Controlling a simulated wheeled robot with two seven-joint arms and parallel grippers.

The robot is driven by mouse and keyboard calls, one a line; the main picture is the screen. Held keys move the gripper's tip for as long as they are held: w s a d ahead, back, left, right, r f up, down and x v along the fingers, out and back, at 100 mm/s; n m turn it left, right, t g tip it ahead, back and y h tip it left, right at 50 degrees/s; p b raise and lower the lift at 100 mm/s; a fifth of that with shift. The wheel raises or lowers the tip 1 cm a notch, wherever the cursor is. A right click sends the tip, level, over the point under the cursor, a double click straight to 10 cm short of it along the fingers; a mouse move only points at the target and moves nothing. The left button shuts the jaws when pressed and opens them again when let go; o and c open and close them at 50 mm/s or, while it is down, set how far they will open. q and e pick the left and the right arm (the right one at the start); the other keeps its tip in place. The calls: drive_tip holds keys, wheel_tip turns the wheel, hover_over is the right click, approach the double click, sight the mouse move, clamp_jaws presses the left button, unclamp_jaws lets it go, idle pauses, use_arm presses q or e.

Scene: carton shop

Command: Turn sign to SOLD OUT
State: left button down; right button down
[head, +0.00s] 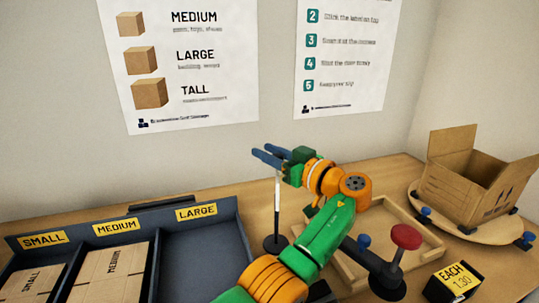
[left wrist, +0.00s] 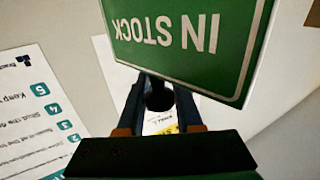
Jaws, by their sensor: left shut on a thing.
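The sign (head: 277,190) stands on the counter on a thin post with a round dark base (head: 276,244). In the head view its board shows only as a thin pale edge. In the left wrist view the sign (left wrist: 185,40) is large and green with a white border, and its face reads IN STOCK upside down. My left gripper (head: 268,155) is at the top of the sign. Its blue fingers are shut around a dark round piece (left wrist: 159,97) at the sign's top edge, also between the fingertips in the left wrist view. My right gripper is not in view.
A dark divided tray (head: 195,228) with flat cartons is at left; its LARGE compartment is empty. A wooden tray (head: 410,218) lies behind my left arm. At right are an open carton (head: 470,185) on a round board, a red knob (head: 406,237) and a price block (head: 455,283).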

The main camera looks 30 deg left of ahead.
sight(277, 175)
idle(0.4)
use_arm(q)
drive_tip(key=c, duration=0.6)
unclamp_jaws()
drive_tip(key=shift+a, duration=0.1)
drive_tip(key=b+v, duration=0.1)
drive_tip(key=v, duration=0.6)
